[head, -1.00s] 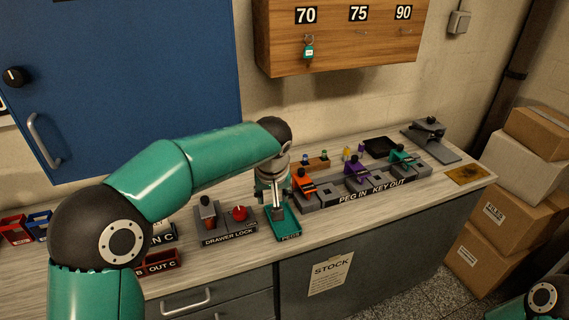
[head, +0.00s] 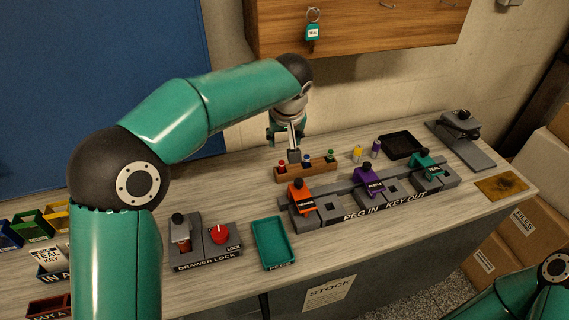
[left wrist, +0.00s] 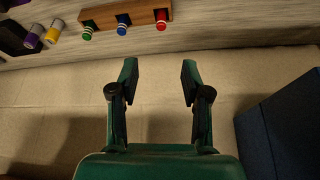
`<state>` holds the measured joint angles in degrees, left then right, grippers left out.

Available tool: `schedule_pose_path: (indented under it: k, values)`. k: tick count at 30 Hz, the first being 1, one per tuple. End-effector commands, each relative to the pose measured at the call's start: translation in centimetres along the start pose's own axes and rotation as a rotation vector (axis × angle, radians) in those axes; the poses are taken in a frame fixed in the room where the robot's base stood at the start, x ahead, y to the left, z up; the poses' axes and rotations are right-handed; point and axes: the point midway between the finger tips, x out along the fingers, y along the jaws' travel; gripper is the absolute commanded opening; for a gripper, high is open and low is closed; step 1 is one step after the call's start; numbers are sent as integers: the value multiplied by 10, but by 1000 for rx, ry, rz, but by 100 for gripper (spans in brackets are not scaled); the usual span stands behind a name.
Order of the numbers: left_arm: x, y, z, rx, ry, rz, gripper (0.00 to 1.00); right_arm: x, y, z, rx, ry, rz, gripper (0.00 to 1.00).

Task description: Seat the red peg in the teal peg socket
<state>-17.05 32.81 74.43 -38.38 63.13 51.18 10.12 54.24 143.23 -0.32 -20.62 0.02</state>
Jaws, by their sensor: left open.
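The red peg (head: 282,165) stands upright at the left end of the wooden peg rack (head: 318,170). It also shows in the left wrist view (left wrist: 161,19), beyond my fingertips. The teal peg socket (head: 428,163) is at the right end of the grey row, with a teal clamp-like part on it. My left gripper (head: 293,153) is open and empty, close to the rack. In the left wrist view its two fingers (left wrist: 159,80) are spread with bare surface between them, apart from the peg. My right gripper is out of the picture.
Blue (head: 306,161) and green (head: 330,156) pegs share the rack. Orange (head: 300,196) and purple (head: 369,180) sockets are in the same row. A yellow peg (head: 357,154) and a purple peg (head: 376,149) stand behind it. The teal tray (head: 273,243) is empty.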

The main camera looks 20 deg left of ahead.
Motion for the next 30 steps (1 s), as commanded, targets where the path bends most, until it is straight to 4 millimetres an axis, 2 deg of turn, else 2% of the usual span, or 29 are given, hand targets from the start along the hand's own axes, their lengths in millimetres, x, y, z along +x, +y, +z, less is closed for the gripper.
schedule_pose_path:
  k: [6,12,22,30]
  values:
    - [49,-1,1,2,-6,-4,48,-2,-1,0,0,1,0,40]
    - [85,1,1,4,-4,-2,48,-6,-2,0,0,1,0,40]
    - [109,3,2,8,-3,1,48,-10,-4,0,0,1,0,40]
    - [145,2,4,9,-4,1,48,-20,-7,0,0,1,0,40]
